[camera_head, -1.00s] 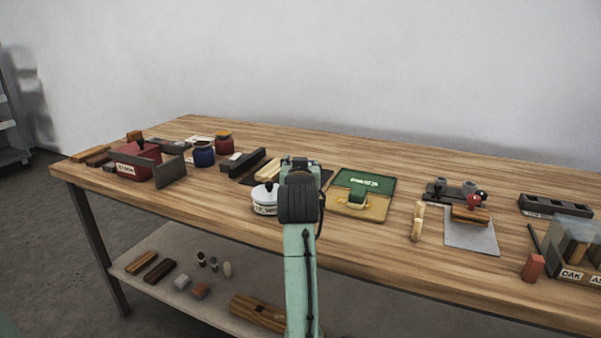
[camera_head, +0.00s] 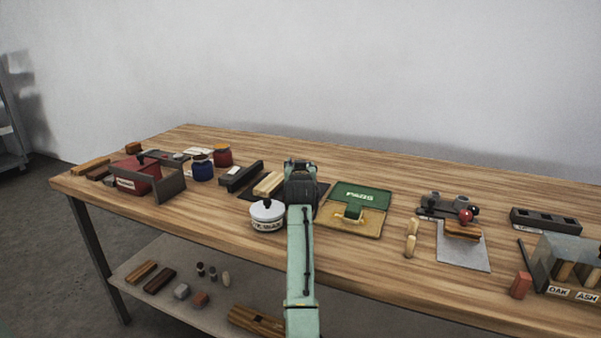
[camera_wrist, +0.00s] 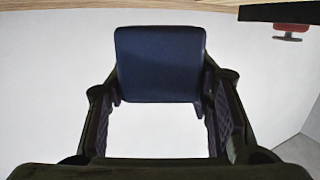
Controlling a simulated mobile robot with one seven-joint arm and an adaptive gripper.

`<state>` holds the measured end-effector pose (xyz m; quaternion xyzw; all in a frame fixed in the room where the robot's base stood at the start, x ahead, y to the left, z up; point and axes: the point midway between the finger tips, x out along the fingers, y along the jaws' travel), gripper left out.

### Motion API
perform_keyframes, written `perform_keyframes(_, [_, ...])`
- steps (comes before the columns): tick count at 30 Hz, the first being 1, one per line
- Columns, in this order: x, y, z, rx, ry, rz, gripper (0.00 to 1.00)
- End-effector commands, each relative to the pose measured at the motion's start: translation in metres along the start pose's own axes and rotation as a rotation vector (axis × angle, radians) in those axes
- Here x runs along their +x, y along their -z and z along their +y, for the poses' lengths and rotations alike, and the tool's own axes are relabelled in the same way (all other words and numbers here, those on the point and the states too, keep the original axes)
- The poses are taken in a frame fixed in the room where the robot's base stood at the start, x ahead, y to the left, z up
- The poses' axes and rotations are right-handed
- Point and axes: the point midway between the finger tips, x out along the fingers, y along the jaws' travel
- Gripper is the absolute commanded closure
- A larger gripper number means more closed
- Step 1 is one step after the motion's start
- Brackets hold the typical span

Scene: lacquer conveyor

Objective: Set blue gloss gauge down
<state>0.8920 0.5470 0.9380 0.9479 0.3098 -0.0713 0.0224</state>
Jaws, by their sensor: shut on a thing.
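The blue gauge (camera_wrist: 160,65) shows in the wrist view as a dark blue rounded block. It is held between the two fingers of my gripper (camera_wrist: 160,100), which is shut on it. In the head view, my gripper (camera_head: 302,170) is over the middle of the bench, by the dark mat; my own arm hides its fingers and the gauge. I cannot tell whether the gauge touches anything beneath it.
Right of my gripper lies a green and yellow PASS mat (camera_head: 371,196) with a handled piece on it. A white lidded pot (camera_head: 267,222) stands close left. Dark bars (camera_head: 240,176), blue (camera_head: 202,170) and red jars (camera_head: 222,157) and a red box (camera_head: 133,178) stand farther left.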

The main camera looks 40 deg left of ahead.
Motion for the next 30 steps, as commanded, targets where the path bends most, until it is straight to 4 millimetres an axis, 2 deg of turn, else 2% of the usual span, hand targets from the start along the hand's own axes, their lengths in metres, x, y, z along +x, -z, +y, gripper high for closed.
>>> perform_keyframes(5, [0.002,-0.020,0.000,0.000,0.000,0.001,0.97])
perform_keyframes(15, [0.003,-0.026,0.000,0.000,0.000,0.002,0.97])
perform_keyframes(16, [0.004,-0.028,0.000,0.000,0.000,-0.001,0.52])
perform_keyframes(25, [0.003,-0.027,0.000,0.000,0.000,-0.001,0.32])
perform_keyframes(30, [0.003,-0.027,0.000,0.000,0.000,-0.001,0.32])
